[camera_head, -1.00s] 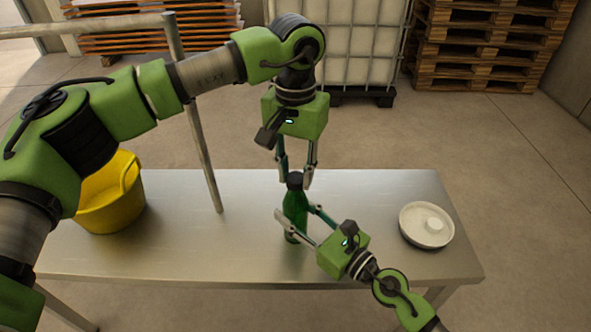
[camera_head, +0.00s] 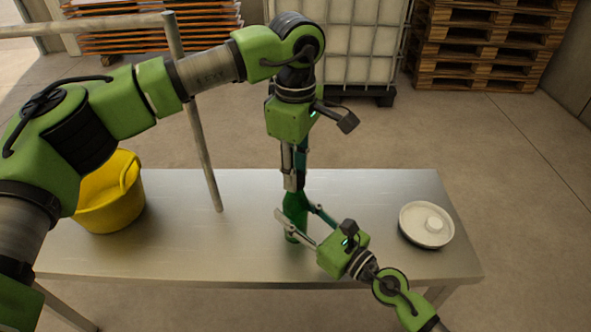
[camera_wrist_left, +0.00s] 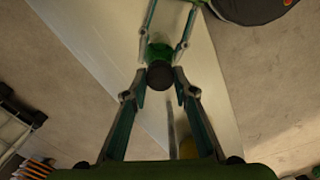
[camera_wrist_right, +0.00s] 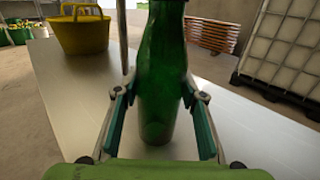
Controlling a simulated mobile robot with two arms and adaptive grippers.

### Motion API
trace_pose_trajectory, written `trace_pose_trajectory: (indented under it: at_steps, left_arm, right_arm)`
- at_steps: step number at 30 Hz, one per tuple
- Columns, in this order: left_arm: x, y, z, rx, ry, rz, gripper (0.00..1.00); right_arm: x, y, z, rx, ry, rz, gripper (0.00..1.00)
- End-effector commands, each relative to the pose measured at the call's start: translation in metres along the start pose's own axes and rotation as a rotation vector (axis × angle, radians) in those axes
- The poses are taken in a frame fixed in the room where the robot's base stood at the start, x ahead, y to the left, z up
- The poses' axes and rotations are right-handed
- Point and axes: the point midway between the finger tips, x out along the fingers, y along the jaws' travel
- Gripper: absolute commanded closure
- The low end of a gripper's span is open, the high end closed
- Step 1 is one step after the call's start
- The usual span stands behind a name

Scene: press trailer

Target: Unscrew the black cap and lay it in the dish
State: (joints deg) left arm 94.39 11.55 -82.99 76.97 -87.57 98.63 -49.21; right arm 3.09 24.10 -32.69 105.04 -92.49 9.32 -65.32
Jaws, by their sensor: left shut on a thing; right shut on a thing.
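A green bottle (camera_head: 295,212) stands upright on the steel table. Its black cap (camera_wrist_left: 160,75) shows from above in the left wrist view, between the fingers of my left gripper (camera_wrist_left: 160,77). My left gripper (camera_head: 293,186) points straight down and is shut on the cap at the bottle's top; its fingers hide the cap in the head view. My right gripper (camera_head: 298,222) is shut around the bottle's body from the front right. The bottle body also shows in the right wrist view (camera_wrist_right: 163,80). The round pale dish (camera_head: 411,229) sits at the table's right, with a white knob-like piece in its middle.
The steel table (camera_head: 200,255) has free room between the bottle and the dish. A yellow bucket (camera_head: 110,200) stands at its left. Pallets (camera_head: 490,45) and a caged white tank (camera_head: 360,45) stand farther back.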

Motion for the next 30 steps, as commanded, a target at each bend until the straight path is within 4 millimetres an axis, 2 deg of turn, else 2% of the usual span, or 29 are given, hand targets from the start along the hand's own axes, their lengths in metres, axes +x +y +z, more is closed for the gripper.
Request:
trace_pose_trajectory:
  at_steps: [30]
  left_arm:
    - [-0.0014,0.0007,0.0007,-2.094,0.000,0.000,1.00]
  right_arm:
    - [0.0000,-0.0006,0.0001,0.000,0.000,-0.001,1.00]
